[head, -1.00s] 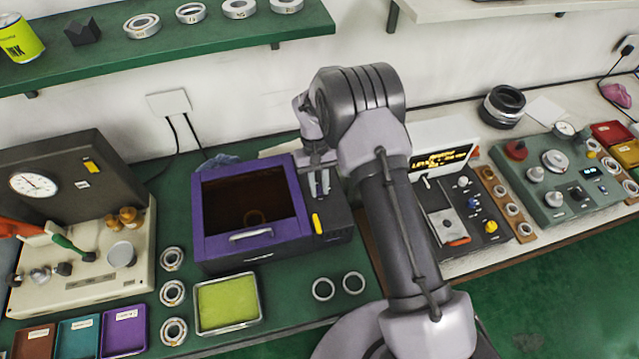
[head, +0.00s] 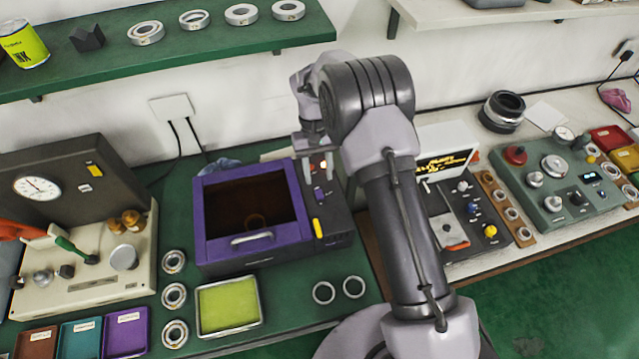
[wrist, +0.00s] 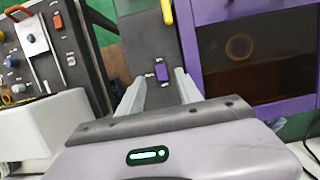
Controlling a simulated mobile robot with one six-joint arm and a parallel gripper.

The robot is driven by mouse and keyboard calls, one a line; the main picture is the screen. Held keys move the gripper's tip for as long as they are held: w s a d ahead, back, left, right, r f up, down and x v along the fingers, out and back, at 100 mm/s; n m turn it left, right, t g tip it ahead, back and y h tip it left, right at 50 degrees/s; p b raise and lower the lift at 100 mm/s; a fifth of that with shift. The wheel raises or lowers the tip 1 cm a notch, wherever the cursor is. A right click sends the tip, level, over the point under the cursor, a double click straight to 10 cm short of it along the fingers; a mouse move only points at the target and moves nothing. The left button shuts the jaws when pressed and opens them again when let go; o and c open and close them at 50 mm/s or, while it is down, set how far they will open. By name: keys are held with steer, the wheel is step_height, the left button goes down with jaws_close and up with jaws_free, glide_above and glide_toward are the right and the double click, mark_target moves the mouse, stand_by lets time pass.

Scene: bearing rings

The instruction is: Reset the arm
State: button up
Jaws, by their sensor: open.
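My gripper (head: 318,168) is above the dark control panel (head: 336,219) on the right side of the purple-framed box. In the wrist view my gripper (wrist: 158,95) shows two pale fingers spread apart with nothing between them. Below and between them is a small purple switch (wrist: 162,72) on that panel, apart from the fingers. A yellow handle (head: 318,228) lies on the same panel. My arm reaches up from the bottom of the head view and bends down towards the box.
The purple-framed box (head: 203,217) has a dark window with a ring faintly visible inside. Bearing rings (head: 174,296) and a green-lined tray (head: 259,303) lie in front. A tester with a gauge (head: 38,187) stands left. A green shelf (head: 200,60) hangs above.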

steer(key=shift+w+r, duration=0.1)
steer(key=shift+r, duration=0.25)
steer(key=shift+r, duration=0.1)
steer(key=s+d+r+m+t+y+b, duration=0.1)
steer(key=s+d+r+t+b, duration=0.1)
steer(key=s+r+b, duration=0.35)
steer(key=s+d+r+m+t+y+b, duration=0.1)
steer(key=s+d+r+m+t+b, duration=0.15)
steer(key=r, duration=0.55)
steer(key=s+d+m+t+b, duration=0.1)
steer(key=s+b, duration=0.3)
steer(key=s, duration=0.6)
steer(key=s+d+f+m+t+b, duration=0.1)
steer(key=s+m+t+b, duration=0.1)
steer(key=s, duration=0.7)
steer(key=shift+s+d+f+t+y+b, duration=0.35)
steer(key=shift+t+b, duration=0.3)
steer(key=shift+b, duration=0.45)
steer(key=shift+a+r, duration=0.1)
steer(key=shift+c, duration=0.2)
